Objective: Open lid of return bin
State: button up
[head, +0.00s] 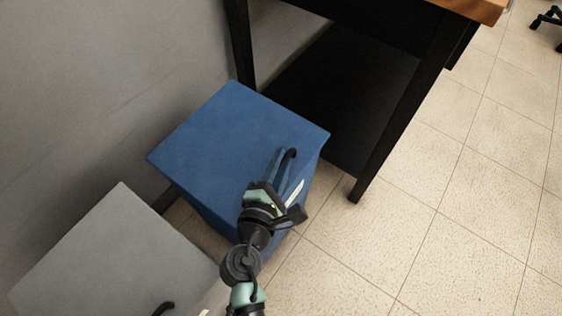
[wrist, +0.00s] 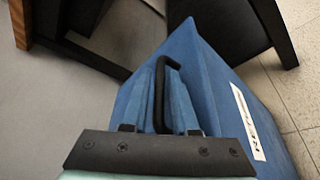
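The blue bin (head: 228,135) has its flat lid down, and it also shows in the wrist view (wrist: 207,62). A black bar handle (head: 291,154) stands at the lid's front edge; it is large in the wrist view (wrist: 159,92). My gripper (head: 284,172) is at this handle, with its two bluish fingers apart. In the wrist view my gripper (wrist: 162,95) has a finger on each side of the handle. I cannot tell whether either finger touches it. A white label (wrist: 248,122) with dark lettering is on the bin's front.
A grey bin (head: 115,250) with a black handle stands to the left of the blue one. A grey wall (head: 110,80) is behind them. A black table (head: 405,105) with a wooden top stands close at the right. Tiled floor (head: 450,220) is clear at the right front.

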grip_shut()
dwell(1.5)
